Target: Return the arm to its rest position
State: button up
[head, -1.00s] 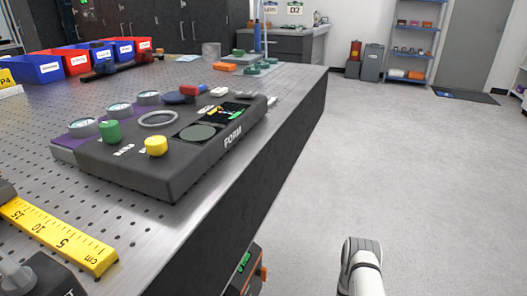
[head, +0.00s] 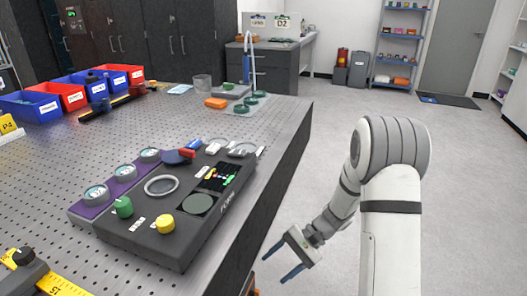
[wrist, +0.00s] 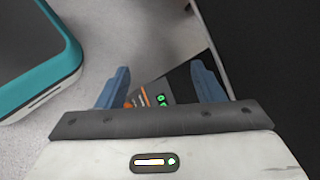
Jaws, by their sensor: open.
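My arm (head: 393,160) shows at the right of the head view, raised and bent, beside the optical table and over the floor. My gripper (head: 279,266) hangs off the table's right edge, below the level of the tabletop, with its blue fingers apart and nothing between them. In the wrist view the two blue fingers of my gripper (wrist: 162,88) are also spread and empty. Behind them is a dark device with green lights and orange marks (wrist: 158,97).
The perforated table (head: 262,128) fills the left, with a dark instrument console (head: 150,239) near its right edge. A teal-edged dark object (wrist: 70,62) lies left in the wrist view. Open floor (head: 440,150) lies to the right. Shelves (head: 399,48) and a door stand behind.

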jog(key=s+d+r+n+t+h+p, duration=0.1)
jog(key=s+r+p, duration=0.4)
jog(key=r, duration=0.6)
jog(key=s+d+r+n+t+h+p, duration=0.2)
jog(key=s+d+r+t+h+p, duration=0.1)
jog(key=r, duration=0.9)
jog(key=s+d+r+n+t+h+p, duration=0.2)
jog(key=s+d+r+h+p, duration=0.4)
jog(key=r, duration=0.5)
jog(key=shift+s+d+r+t+p, duration=0.25)
jog(key=shift+s+d+t+p, duration=0.1)
jog(key=shift+t+p, duration=0.3)
